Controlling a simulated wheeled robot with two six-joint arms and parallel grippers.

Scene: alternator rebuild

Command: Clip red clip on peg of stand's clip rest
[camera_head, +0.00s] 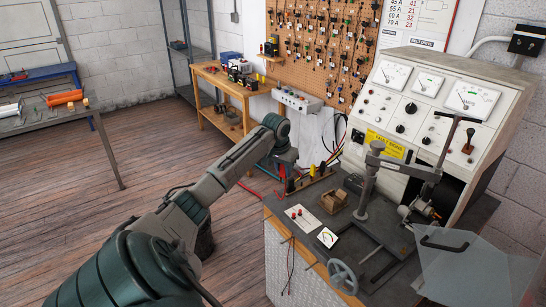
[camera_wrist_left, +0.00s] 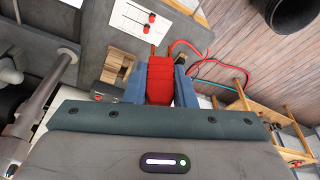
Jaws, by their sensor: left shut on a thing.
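My left gripper (camera_head: 287,165) is at the back left corner of the test bench. In the left wrist view its blue fingers (camera_wrist_left: 160,88) are shut on the red clip (camera_wrist_left: 160,72), one on each side of it. Red cable shows beyond the clip. A dark bar with upright black and yellow pieces (camera_head: 312,180), perhaps the clip rest, stands on the bench beside the gripper. I cannot make out a single peg or whether the clip touches it. My right gripper is in neither view.
The test bench (camera_head: 283,208) carries a wooden block (camera_head: 334,200), a white card with red knobs (camera_head: 302,217), a grey clamp post (camera_head: 366,185) and a handwheel (camera_head: 343,277). A meter console (camera_head: 435,100) rises behind. Red and teal cables (camera_wrist_left: 205,55) lie near the gripper.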

